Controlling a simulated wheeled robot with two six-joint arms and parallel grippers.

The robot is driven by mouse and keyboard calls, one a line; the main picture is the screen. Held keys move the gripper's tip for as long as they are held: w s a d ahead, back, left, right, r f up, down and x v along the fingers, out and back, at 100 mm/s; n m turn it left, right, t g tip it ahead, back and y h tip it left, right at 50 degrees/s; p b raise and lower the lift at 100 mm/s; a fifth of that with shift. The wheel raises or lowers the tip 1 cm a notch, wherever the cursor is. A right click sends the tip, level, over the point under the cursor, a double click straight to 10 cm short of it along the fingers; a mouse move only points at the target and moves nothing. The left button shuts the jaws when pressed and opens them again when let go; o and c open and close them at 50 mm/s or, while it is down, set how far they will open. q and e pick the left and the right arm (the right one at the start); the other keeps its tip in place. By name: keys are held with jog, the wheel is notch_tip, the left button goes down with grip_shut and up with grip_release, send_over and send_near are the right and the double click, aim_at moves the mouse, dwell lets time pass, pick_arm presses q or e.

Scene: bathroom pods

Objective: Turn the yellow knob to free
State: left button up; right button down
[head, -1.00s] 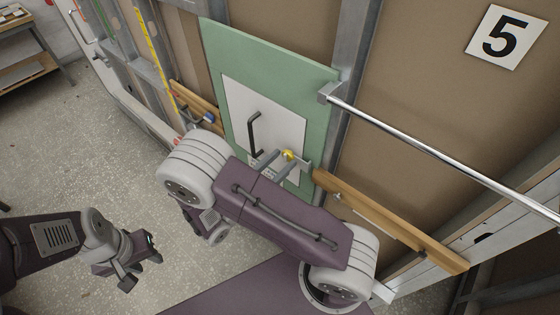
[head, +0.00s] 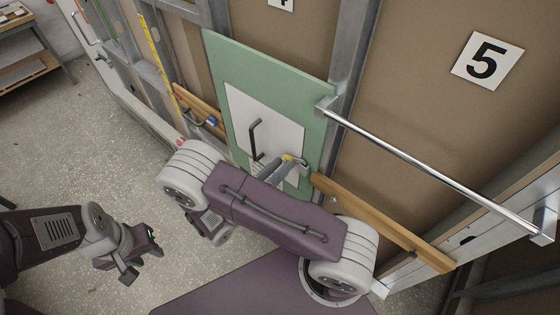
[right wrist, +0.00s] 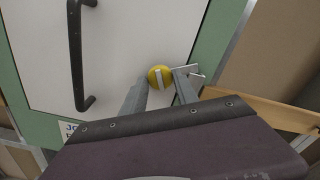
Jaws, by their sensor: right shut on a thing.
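The yellow knob (head: 287,158) is on a white panel (head: 275,128) with a black bar handle (head: 254,139). In the right wrist view the round knob (right wrist: 155,70) carries a pale stripe that stands nearly upright. My right gripper (head: 283,165) has one finger on each side of the knob and is shut on it. In the right wrist view, its fingers (right wrist: 161,80) flank the knob. A label (right wrist: 70,128) is partly hidden by my wrist. My left gripper (head: 143,258) hangs over the floor at lower left, open and empty, far from the panel.
A green board (head: 300,85) surrounds the panel. A chrome rail (head: 430,157) runs to the right of it, below a "5" sign (head: 487,61). A wooden rail (head: 385,225) lies lower right. Open floor (head: 90,140) lies to the left.

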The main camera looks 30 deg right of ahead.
jog(key=n+p, duration=0.1)
jog(key=n, duration=0.1)
jog(key=shift+r+n+p, duration=0.15)
jog(key=shift+n+p, duration=0.2)
jog(key=shift+n, duration=0.05)
jog(key=n+p, duration=0.1)
jog(key=n, duration=0.2)
jog(key=shift+n+p, duration=0.3)
jog(key=n+p, duration=0.1)
jog(key=n, duration=0.2)
jog(key=shift+f+n+p, duration=0.2)
jog(key=shift+n+p, duration=0.1)
jog(key=shift+n, duration=1.2)
jog(key=c, duration=1.2)
grip_release()
jog(key=shift+a, duration=0.1)
